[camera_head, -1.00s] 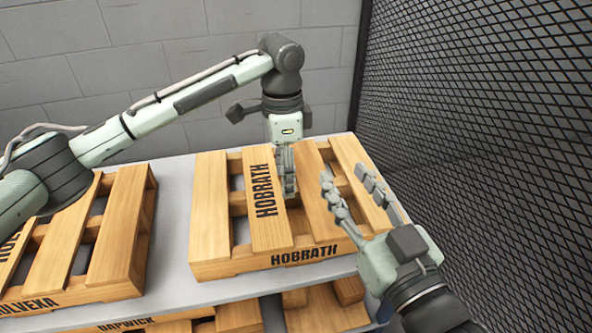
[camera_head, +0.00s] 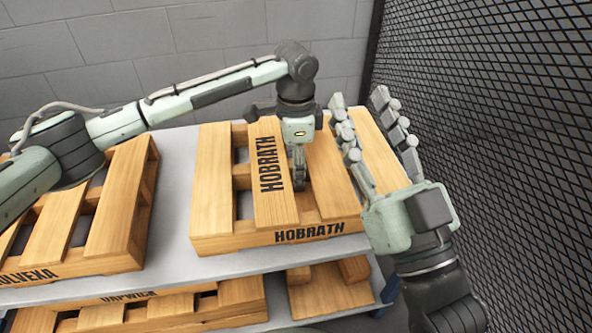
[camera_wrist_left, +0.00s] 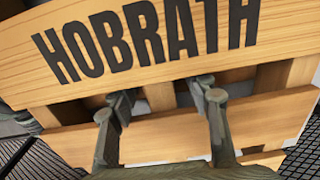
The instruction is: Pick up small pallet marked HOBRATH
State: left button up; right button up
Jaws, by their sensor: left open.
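The small wooden pallet marked HOBRATH (camera_head: 214,190) lies flat on the grey shelf, with its name on a top slat and on its front edge. The lettered slat (camera_wrist_left: 150,45) fills the top of the left wrist view. My left gripper (camera_head: 299,178) points down from above, close to the right side of that slat. Its fingers (camera_wrist_left: 167,98) are spread, and I cannot tell whether they touch the wood. My right gripper (camera_head: 362,100) is open and empty, its fingers pointing up in front of the pallet's right side, hiding part of it.
A pallet marked SOLVEXA (camera_head: 118,215) lies on the left of the shelf (camera_head: 175,200). More pallets (camera_head: 200,305), one marked DAPWICK, are on the level below. A black mesh wall (camera_head: 490,120) closes the right side. A block wall (camera_head: 190,50) stands behind.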

pick_arm(q)
grip_shut()
jog(key=shift+w+d+r, duration=0.1)
jog(key=shift+r, duration=0.1)
dwell(0.3)
jog(key=shift+r, duration=0.1)
